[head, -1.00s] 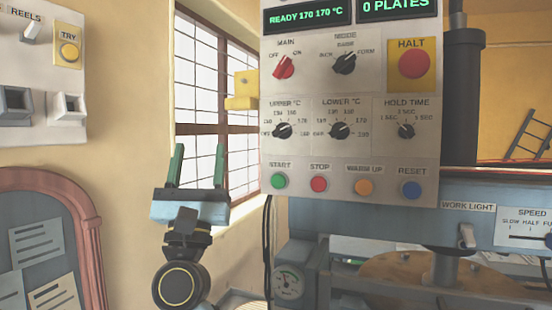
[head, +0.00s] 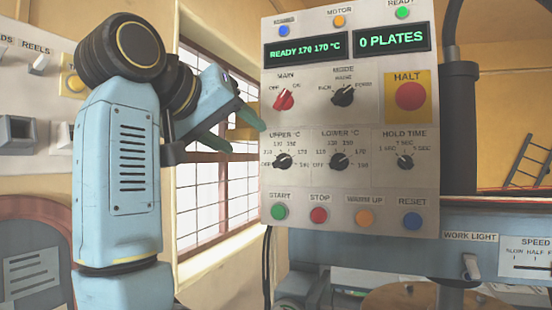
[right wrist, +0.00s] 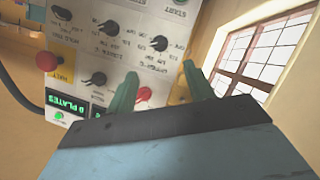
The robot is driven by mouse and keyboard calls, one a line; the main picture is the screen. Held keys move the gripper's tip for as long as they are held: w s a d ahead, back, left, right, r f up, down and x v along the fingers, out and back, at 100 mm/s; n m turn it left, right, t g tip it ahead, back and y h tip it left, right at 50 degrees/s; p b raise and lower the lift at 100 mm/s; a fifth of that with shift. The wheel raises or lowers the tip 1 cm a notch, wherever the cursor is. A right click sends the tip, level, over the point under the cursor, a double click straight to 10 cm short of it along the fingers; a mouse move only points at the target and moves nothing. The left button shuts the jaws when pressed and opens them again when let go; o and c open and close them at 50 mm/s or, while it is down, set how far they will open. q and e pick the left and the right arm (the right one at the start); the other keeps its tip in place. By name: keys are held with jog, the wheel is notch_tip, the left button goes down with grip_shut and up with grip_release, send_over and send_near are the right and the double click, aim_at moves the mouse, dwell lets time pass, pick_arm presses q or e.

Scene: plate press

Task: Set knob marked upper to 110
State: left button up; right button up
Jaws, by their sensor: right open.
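The upper knob (head: 282,161) is a small black dial under the "UPPER °C" label, left on the grey control panel (head: 375,118). Its pointer seems to lean up and right; the exact mark is too small to read. The display (head: 305,49) reads READY 170 170 °C. My right gripper (head: 248,138) is open and empty, its green fingers just left of the panel, above and left of the knob. In the right wrist view the panel is upside down, with the upper knob (right wrist: 158,43) beyond the open fingers (right wrist: 160,72). My left gripper is not in view.
Close by are the lower knob (head: 339,161), red main switch (head: 284,99), mode knob (head: 343,95) and green start button (head: 279,212). The red halt button (head: 410,96) is farther right. A yellow block (head: 243,122) and window lie behind the gripper.

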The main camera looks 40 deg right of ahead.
aim_at(278, 159)
jog(key=x, duration=1.2)
jog(key=shift+d+p, duration=0.15)
jog(key=shift+p, duration=0.2)
jog(key=c, duration=1)
